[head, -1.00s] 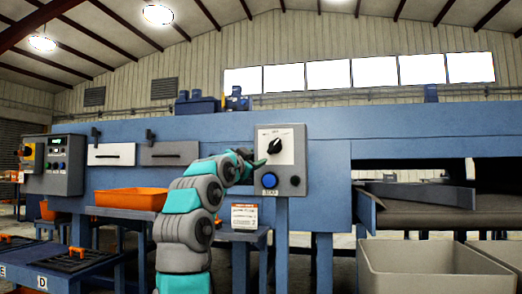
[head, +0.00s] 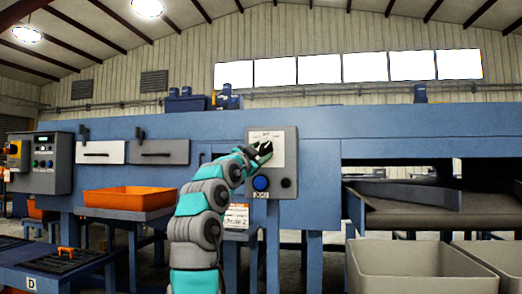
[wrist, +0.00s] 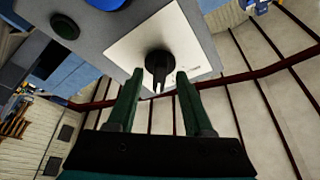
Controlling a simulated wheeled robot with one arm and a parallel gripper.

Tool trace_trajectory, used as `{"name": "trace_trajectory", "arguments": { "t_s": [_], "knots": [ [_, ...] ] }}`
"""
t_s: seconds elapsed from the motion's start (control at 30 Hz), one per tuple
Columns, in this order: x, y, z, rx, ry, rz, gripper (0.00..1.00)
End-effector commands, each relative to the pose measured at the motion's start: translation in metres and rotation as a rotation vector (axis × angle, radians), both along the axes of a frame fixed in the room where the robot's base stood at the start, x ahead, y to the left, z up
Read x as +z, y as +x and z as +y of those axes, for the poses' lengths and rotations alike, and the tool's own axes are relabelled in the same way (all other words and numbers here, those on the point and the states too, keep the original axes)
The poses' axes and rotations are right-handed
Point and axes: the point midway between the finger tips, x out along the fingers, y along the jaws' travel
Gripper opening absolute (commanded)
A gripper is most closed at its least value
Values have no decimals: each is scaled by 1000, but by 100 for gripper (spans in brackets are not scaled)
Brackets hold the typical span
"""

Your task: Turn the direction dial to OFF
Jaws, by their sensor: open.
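The direction dial is a black knob (wrist: 158,66) on a white plate (wrist: 135,45) of a grey control box (head: 286,168). In the head view my gripper (head: 262,150) is in front of the plate and largely covers the dial. In the wrist view my gripper (wrist: 158,77) is open, its two green fingers apart. The dial sits between and just beyond the fingertips, with visible gaps on both sides. The dial's pointer direction and the plate's lettering are too small to read.
A blue button (head: 260,183) and a dark button (head: 285,183) sit below the plate. An orange tray (head: 130,198) stands to the left, and beige bins (head: 420,270) stand at the lower right. Another control box (head: 42,165) is at far left.

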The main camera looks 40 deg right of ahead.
Motion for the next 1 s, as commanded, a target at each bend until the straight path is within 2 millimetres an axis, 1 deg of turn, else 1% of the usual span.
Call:
{"name": "trace_trajectory", "arguments": {
  "t_s": [0.37, 0.8, 0.83, 1.0],
  "knots": [
    [1, 2, -3, 1, 1, 0, 51],
    [1, 2, -3, 1, 1, 0, 2],
    [1, 2, -3, 1, 1, 0, 0],
    [1, 2, -3, 1, 1, 0, 0]
  ]
}}
